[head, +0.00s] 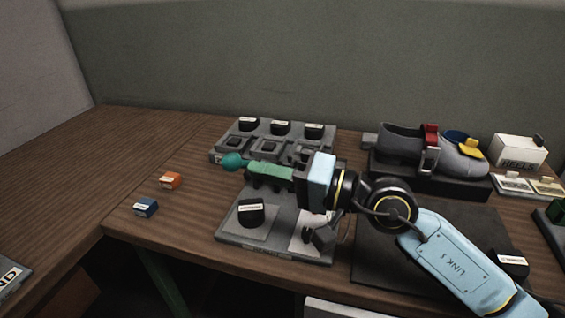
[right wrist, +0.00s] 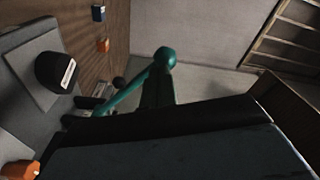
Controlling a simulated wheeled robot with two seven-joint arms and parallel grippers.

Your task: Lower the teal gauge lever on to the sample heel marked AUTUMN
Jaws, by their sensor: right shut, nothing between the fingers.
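The teal gauge lever (head: 270,172) with its round knob (head: 232,161) reaches left over the grey press base (head: 228,236). It also shows in the right wrist view, raised, with the knob (right wrist: 166,57) at its end. A black heel (head: 250,215) with a white label stands on the base's front pad, below and apart from the lever; its label is too small to read, and it also shows in the right wrist view (right wrist: 57,72). My right gripper (head: 272,184) is shut and empty, close beside the lever; contact is unclear. My left gripper is out of view.
Several black labelled heels, including one at the left (head: 248,124), stand in a rack behind the press. An orange block (head: 170,181) and a blue block (head: 146,207) lie left. A shoe stand (head: 405,180) and HEELS box (head: 518,151) are right. The left table is mostly clear.

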